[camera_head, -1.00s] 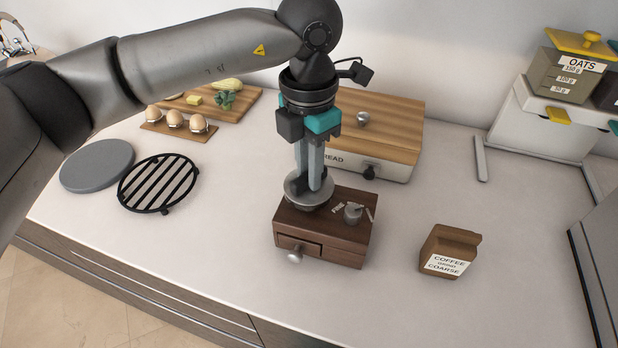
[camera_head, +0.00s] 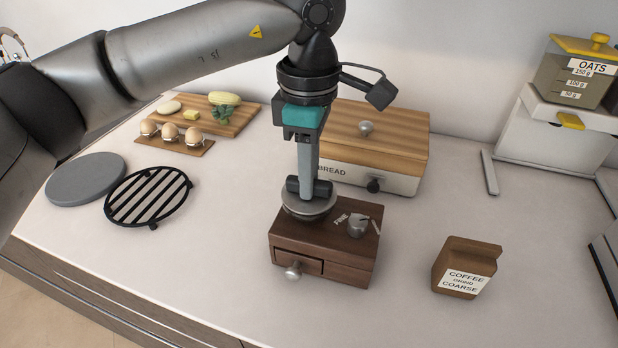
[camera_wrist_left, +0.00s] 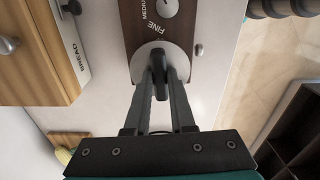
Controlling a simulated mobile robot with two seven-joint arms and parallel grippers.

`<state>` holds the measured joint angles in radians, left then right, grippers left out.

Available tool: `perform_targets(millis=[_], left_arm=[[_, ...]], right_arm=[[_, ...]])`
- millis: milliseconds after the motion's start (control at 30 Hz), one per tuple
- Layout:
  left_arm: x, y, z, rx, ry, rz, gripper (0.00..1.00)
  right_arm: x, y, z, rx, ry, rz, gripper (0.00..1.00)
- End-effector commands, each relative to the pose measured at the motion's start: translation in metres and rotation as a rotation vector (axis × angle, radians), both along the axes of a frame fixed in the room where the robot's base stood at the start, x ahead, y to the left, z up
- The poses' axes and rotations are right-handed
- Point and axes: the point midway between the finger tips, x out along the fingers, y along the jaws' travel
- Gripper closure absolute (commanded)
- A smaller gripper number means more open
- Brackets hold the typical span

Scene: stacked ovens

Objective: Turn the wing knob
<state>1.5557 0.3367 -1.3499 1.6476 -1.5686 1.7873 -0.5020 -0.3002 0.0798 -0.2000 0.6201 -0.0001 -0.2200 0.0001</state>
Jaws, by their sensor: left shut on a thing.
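The wooden grinder box (camera_head: 330,259) stands on the counter with a round silver disc (camera_head: 322,209) on its top left. A dark wing knob (camera_head: 294,187) rises from the disc; in the left wrist view it is a black bar (camera_wrist_left: 158,72) across the silver disc. My left gripper (camera_head: 309,184) points straight down, shut on the wing knob, one finger on each side. In the head view one finger largely hides the other. A small grey dial (camera_head: 357,225) with the word FINE beside it sits to the right on the box top. My right gripper is not in view.
A bread box (camera_head: 400,182) stands close behind the grinder. A coffee block (camera_head: 466,266) is at right, a black grill rack (camera_head: 149,196) and grey disc (camera_head: 86,179) at left. The grinder's drawer knob (camera_head: 293,271) sticks out in front. The counter between grinder and coffee block is clear.

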Motion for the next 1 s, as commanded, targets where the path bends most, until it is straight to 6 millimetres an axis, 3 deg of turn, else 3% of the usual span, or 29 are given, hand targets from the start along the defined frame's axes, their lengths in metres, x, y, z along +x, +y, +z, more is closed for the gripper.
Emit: perform_targets(millis=[400, 967, 1000], left_arm=[[0.000, 0.000, 0.000, 0.000, 0.001, -0.200, 1.00], [0.000, 0.000, 0.000, 0.000, 0.000, -0.229, 1.00], [0.000, 0.000, 0.000, 0.000, 0.000, -0.228, 0.76]], right_arm=[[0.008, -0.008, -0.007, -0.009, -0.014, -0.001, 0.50], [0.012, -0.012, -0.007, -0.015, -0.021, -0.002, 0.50], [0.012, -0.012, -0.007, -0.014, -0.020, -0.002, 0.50]])
